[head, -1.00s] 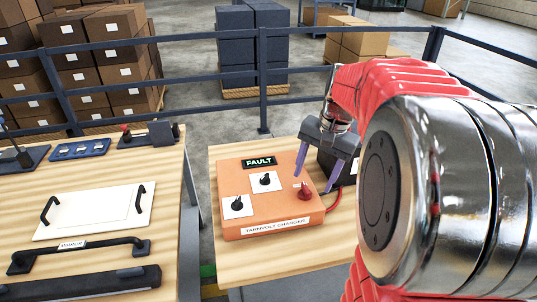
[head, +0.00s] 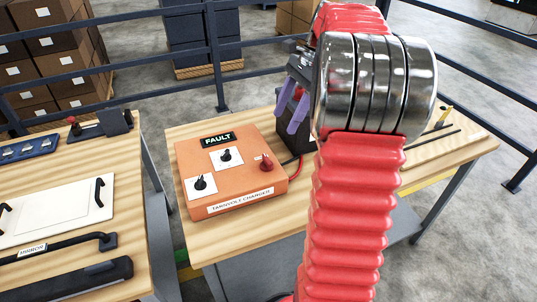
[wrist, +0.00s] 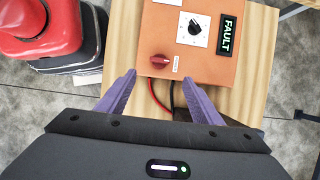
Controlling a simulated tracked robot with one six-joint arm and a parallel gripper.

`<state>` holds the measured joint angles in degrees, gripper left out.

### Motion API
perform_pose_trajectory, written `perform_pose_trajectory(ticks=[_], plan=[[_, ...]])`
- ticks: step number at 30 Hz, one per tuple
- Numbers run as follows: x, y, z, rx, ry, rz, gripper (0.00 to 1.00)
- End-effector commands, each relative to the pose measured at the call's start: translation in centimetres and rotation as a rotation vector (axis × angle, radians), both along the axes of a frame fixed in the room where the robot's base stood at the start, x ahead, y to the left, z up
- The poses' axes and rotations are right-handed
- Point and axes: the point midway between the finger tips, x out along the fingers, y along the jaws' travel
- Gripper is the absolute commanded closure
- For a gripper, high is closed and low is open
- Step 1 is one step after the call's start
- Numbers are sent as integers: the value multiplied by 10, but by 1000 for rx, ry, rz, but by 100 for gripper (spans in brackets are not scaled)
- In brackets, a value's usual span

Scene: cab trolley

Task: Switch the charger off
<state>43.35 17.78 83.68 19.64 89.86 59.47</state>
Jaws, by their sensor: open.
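The orange charger (head: 222,193), labelled "TARNVOLT CHARGER", lies on the wooden table with a "FAULT" plate (head: 218,139) on its top. It bears two black knobs on white plates, one near the front left (head: 200,183) and one in the middle (head: 226,155), and a red knob (head: 266,163) at the right. In the wrist view the red knob (wrist: 160,61) lies just beyond my purple fingertips. My gripper (wrist: 155,82) is open and empty, its fingers apart beside the charger's edge. In the head view my gripper (head: 291,112) is above and behind the charger's right side.
Another table (head: 130,205) with a white handled panel stands at left. A dark railing (head: 215,65) runs behind. Rods lie on the table's right.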

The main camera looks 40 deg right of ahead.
Motion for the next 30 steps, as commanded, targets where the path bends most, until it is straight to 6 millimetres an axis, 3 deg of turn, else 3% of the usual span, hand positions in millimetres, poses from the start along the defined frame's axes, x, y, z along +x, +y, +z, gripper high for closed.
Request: perform_pose_trajectory(ticks=[11, 30], plan=[[1, 4, -8, 0, -1, 4, 40], [10, 38, -93, 1, 0, 4, 40]])
